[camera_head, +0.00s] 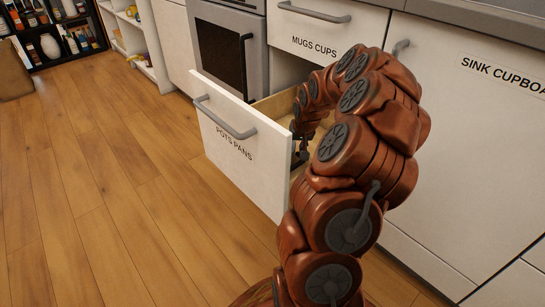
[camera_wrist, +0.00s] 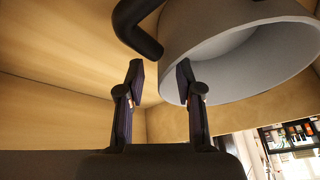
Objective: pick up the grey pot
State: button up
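The grey pot (camera_wrist: 235,45) shows in the wrist view at the upper right, tilted in the picture, with its rim and hollow inside visible. A dark curved handle (camera_wrist: 140,30) sticks out at its left. My gripper (camera_wrist: 160,75) is open, with a clear gap between its fingers. The right fingertip overlaps the pot's rim in the picture; I cannot tell whether they touch. The handle lies just beyond the fingertips. In the head view my arm reaches into the open drawer (camera_head: 238,150) marked "POTS PANS", and the pot is hidden there.
Wooden drawer walls (camera_wrist: 60,90) enclose the gripper in the wrist view. In the head view a "MUGS CUPS" drawer (camera_head: 325,35) is above, a "SINK CUPBOARD" door (camera_head: 470,130) to the right, and an oven (camera_head: 228,50) behind. The wooden floor (camera_head: 100,180) at left is clear.

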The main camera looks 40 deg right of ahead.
jog(key=b+x, duration=0.2)
jog(key=x, duration=0.1)
jog(key=shift+a+f, duration=0.1)
jog(key=shift+f, duration=0.3)
jog(key=shift+w+f, duration=0.25)
jog(key=shift+f, duration=0.05)
grip_shut()
